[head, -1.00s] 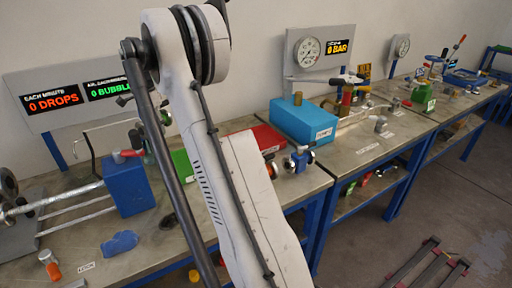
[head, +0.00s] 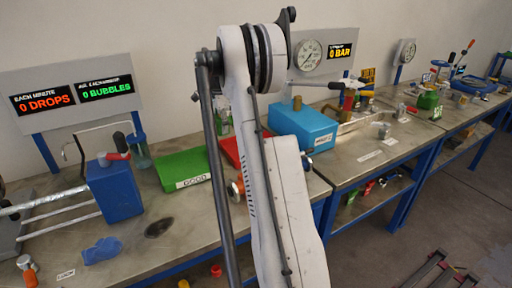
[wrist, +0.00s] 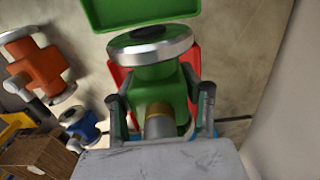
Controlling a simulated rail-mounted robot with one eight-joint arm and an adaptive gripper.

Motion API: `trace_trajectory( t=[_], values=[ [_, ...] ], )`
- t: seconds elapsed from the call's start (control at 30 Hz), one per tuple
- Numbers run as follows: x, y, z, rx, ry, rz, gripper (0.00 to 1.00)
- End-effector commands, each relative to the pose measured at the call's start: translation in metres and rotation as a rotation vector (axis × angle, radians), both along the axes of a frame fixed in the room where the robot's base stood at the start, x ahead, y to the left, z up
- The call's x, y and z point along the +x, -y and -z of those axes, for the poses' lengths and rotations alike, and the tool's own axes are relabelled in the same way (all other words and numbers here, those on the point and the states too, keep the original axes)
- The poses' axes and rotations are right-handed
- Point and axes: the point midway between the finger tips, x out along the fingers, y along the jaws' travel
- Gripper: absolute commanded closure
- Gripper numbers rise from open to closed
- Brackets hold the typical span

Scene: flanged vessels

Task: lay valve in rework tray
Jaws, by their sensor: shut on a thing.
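My gripper (wrist: 161,108) is shut on a green valve (wrist: 165,88) with a steel flange (wrist: 152,48). In the wrist view, the valve is in front of a red tray (wrist: 120,78) and hides most of it. I cannot tell its height above the tray. In the head view, the red tray (head: 231,150) shows partly beside my arm; no label on it is readable. My arm hides the gripper and held valve there. The green tray (head: 182,168), labelled GOOD, lies to its left and tops the wrist view (wrist: 140,12).
An orange valve (wrist: 35,62) and a blue valve (wrist: 80,122) stand left of the held valve in the wrist view. A blue box (head: 303,128) stands right of the trays. A blue block (head: 114,190) with pipes is at left. Bench surface before the green tray is mostly clear.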

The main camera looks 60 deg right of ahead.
Motion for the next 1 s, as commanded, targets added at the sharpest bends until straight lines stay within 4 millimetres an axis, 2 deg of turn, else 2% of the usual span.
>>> trace_trajectory(
  t=[0.6, 0.77, 1.0],
  values=[
    [-0.059, 0.081, 0.059, 0.0, 0.0, 0.002, 1.0],
    [-0.066, 0.09, 0.066, 0.0, 0.0, 0.0, 1.0],
    [-0.067, 0.092, 0.08, 0.0, 0.0, 0.0, 1.0]
  ],
)
